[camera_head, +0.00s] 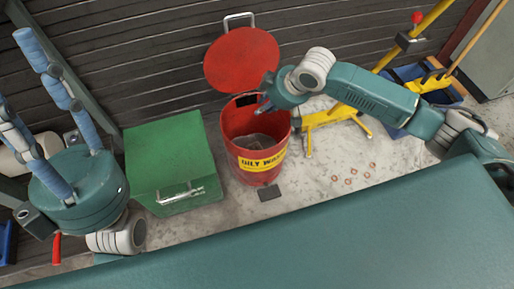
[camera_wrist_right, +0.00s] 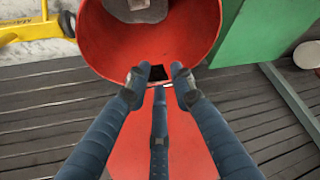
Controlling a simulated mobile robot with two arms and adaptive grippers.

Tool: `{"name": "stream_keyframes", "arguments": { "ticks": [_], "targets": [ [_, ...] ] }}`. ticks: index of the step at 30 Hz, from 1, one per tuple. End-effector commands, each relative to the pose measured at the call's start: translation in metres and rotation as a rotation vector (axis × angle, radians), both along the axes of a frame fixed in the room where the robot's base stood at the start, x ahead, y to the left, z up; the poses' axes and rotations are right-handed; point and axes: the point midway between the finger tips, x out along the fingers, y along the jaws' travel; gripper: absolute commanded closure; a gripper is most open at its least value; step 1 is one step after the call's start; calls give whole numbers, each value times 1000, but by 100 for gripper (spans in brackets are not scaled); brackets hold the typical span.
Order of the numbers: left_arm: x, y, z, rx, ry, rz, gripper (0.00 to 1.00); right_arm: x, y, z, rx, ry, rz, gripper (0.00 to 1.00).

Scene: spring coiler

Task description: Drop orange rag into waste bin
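The red waste bin (camera_head: 243,160) has a yellow label reading "OILY WA..." and stands open on the floor. It also shows in the right wrist view (camera_wrist_right: 205,28). A greyish-brown patch or object (camera_head: 254,141) lies inside it and shows in the wrist view (camera_wrist_right: 137,10); I cannot tell what it is. I see no orange rag. My right gripper (camera_wrist_right: 160,76) has its blue fingers apart with nothing between them; it is at the bin's rear rim, mostly hidden in the head view. My left gripper (camera_head: 52,82) is at the far left, fingers up, spread and empty.
The bin's round red lid (camera_head: 242,60) is raised behind it. A green box (camera_head: 168,155) stands left of the bin. A yellow stand (camera_head: 330,116) and a blue container (camera_head: 440,98) are to the right. Several small copper-coloured rings (camera_head: 352,181) lie on the floor.

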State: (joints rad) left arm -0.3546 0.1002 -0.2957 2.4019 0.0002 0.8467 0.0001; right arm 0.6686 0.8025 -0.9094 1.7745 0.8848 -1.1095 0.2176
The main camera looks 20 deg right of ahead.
Motion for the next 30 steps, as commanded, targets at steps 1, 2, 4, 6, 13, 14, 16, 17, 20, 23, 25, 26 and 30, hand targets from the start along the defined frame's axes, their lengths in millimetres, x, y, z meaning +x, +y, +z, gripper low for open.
{"name": "stream_keyframes", "arguments": {
  "ticks": [1,2,4,6,13,14,16,17,20,23,25,26,30],
  "targets": [
    [0,0,0,0,0,0,60,-3,-3,7,0,-2,0,77],
    [0,0,0,0,0,0,60,-5,-4,12,0,-2,0,77],
    [0,0,0,0,0,0,60,-11,-8,25,-2,-5,1,77],
    [0,0,0,0,0,0,60,-18,-13,38,-2,-4,1,77],
    [0,0,0,0,1,0,60,-37,-24,77,-2,-3,2,77],
    [0,0,0,0,1,0,60,-38,-25,81,-2,-4,0,77],
    [0,0,0,0,1,0,60,-42,-27,88,-1,-2,0,77],
    [0,0,0,0,1,0,60,-43,-28,90,-1,-2,0,77],
    [0,0,0,0,1,0,60,-46,-29,95,-1,-2,0,77],
    [0,0,0,0,1,0,60,-47,-29,96,0,-1,1,77],
    [0,0,0,1,2,0,60,-47,-29,96,0,-1,1,77],
    [0,0,0,1,2,0,60,-46,-29,96,0,-1,1,77],
    [0,0,0,1,2,0,60,-46,-29,96,0,-1,1,77]
  ]
}}
